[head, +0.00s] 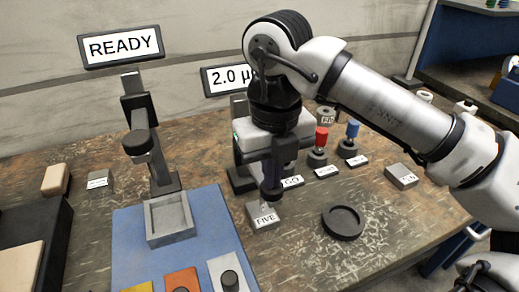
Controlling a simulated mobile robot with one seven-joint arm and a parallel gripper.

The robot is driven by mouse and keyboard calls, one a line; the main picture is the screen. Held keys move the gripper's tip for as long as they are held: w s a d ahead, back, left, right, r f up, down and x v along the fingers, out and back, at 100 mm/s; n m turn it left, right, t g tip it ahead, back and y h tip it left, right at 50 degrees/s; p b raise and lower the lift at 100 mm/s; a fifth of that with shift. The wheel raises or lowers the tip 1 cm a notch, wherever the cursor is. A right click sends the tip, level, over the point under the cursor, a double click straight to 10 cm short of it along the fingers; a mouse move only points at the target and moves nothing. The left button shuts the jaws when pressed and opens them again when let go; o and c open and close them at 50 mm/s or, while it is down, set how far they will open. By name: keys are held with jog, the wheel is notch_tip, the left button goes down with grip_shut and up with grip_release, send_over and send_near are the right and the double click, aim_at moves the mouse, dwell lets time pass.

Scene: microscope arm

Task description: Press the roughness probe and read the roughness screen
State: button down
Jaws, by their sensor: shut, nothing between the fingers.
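A screen (228,78) at the back reads "2.0 µ", and my arm covers its right end. Under it stands a dark stand with a pale grey head (243,134), largely hidden behind my gripper; I cannot tell for sure which part is the roughness probe. My gripper (272,193) is shut, empty and points straight down in front of this stand. Its tips are at or just above a small grey block (264,217) labelled "FIVE"; I cannot tell whether they touch. Another screen (121,46) at the left reads "READY".
A microscope-like arm (139,140) stands behind a square grey tray (170,232) on a blue mat (130,262). A round black dish (343,222) lies right of the FIVE block. Red (321,137) and blue (352,130) knobs stand behind. The table's front right is clear.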

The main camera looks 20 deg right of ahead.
dwell(0.4)
jog(key=shift+r+p, duration=2.1)
jog(key=shift+r, duration=1.2)
notch_tip(320, 180, up, 14)
jog(key=p, duration=0.9)
jog(key=shift+p, duration=0.3)
jog(key=shift+f, duration=0.15)
